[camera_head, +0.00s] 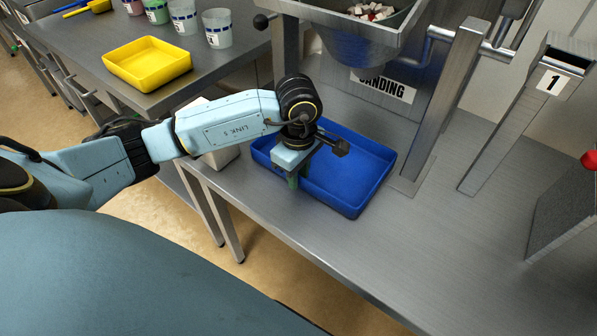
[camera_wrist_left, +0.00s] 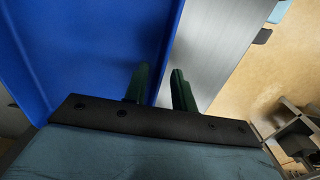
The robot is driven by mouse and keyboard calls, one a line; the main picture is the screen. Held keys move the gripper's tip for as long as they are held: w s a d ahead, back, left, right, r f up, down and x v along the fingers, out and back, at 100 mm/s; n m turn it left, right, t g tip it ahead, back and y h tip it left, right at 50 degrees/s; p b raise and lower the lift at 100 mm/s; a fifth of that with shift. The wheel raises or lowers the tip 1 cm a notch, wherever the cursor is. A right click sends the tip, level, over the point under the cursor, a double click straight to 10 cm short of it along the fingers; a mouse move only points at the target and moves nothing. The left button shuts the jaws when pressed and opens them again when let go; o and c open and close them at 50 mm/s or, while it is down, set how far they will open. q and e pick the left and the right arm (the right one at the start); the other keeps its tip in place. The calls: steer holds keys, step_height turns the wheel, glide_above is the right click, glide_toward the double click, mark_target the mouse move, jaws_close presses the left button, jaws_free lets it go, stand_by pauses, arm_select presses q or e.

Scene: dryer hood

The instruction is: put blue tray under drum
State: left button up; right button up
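The blue tray (camera_head: 345,185) lies flat on the steel bench, below and in front of the metal drum (camera_head: 365,42). The drum holds red and white pieces. My left gripper (camera_head: 296,181) points down at the tray's near left rim. In the left wrist view, its two green fingers (camera_wrist_left: 162,90) stand on either side of the tray's wall (camera_wrist_left: 165,55). One finger is inside the tray and one outside, with a visible gap beside the wall. The fingertips are partly hidden by the wrist in the head view. My right gripper is not in view.
A steel post (camera_head: 440,105) stands right of the tray, with a chute marked 1 (camera_head: 540,85) further right. A white box (camera_head: 218,155) is left of the tray. A side table holds a yellow tray (camera_head: 148,65) and several cups.

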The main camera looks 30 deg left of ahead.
arm_select(q)
steer(key=shift+r, duration=0.15)
